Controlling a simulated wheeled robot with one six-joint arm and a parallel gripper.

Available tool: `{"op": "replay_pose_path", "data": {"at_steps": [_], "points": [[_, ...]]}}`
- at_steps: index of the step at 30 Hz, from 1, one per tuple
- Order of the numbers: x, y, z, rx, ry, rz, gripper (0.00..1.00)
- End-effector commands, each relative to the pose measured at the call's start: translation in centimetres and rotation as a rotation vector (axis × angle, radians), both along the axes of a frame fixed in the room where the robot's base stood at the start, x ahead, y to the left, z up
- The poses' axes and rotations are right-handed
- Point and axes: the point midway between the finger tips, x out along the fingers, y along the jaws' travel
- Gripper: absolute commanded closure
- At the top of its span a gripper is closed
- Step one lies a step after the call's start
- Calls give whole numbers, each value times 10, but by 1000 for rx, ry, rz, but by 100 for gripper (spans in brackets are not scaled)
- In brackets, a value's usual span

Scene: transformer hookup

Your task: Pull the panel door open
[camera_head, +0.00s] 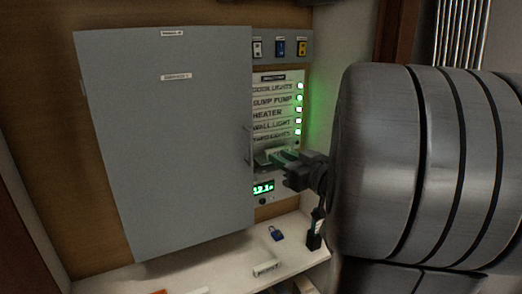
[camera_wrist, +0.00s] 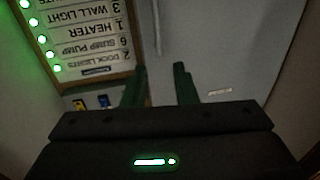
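The grey panel door (camera_head: 175,140) is a large flat sheet with two small labels, and it looks shut against the wooden board. Its thin vertical handle (camera_head: 247,146) is on the right edge. My gripper (camera_head: 272,157) is at the right of the handle, low on the door. In the wrist view, which is turned upside down, the two green fingers of my gripper (camera_wrist: 160,70) are apart with nothing between their tips. The handle (camera_wrist: 156,28) stands ahead of the gap, and the door (camera_wrist: 215,50) fills the right side. Contact between fingers and handle cannot be made out.
A labelled switch list (camera_head: 277,110) with green lights is right of the door; it also shows in the wrist view (camera_wrist: 92,35). A small green display (camera_head: 263,187) sits below.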

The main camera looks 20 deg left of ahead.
Motion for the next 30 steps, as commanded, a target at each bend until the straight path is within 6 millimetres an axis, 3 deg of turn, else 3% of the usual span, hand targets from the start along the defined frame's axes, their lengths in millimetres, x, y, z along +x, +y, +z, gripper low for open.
{"op": "replay_pose_path", "data": {"at_steps": [8, 21, 30], "points": [[15, 30, 1, -1, 2, 4, 74], [53, 98, 1, -2, 3, 1, 74], [66, 117, 0, -1, 2, -2, 74]]}}
